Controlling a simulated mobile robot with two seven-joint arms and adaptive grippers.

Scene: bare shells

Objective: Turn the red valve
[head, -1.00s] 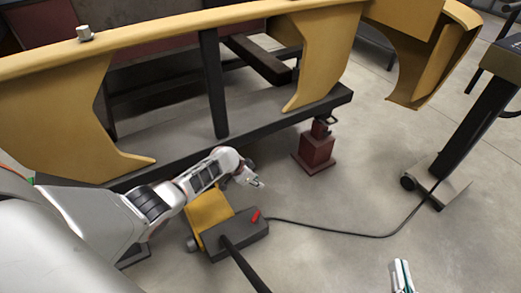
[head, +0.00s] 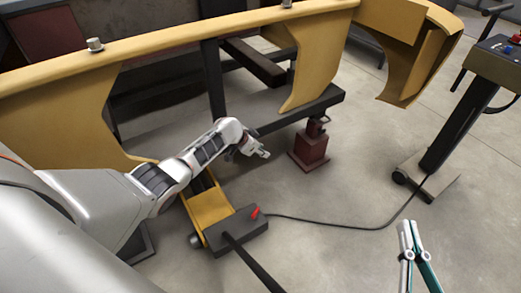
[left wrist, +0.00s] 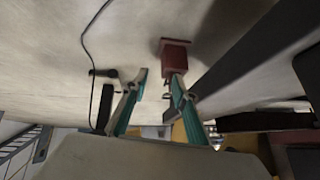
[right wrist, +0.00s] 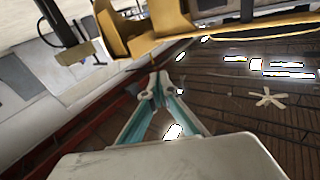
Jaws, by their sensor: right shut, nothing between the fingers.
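The red valve (head: 255,212) is a small red lever on the dark block at the front of a yellow and grey unit (head: 210,207) on the floor. My left gripper (head: 262,154) is above and beyond the valve in the head view, apart from it. In the left wrist view its fingers (left wrist: 160,80) are spread with nothing between them. I cannot make out the valve in either wrist view. My right gripper (head: 409,226) is at the lower right of the head view, far from the valve. It also shows in the right wrist view (right wrist: 153,88), shut and empty.
A dark red block (head: 311,150) stands on the floor near my left gripper. A black cable (head: 340,226) runs from the unit to a control stand (head: 460,125) at right. A yellow beam frame (head: 190,35) spans the back.

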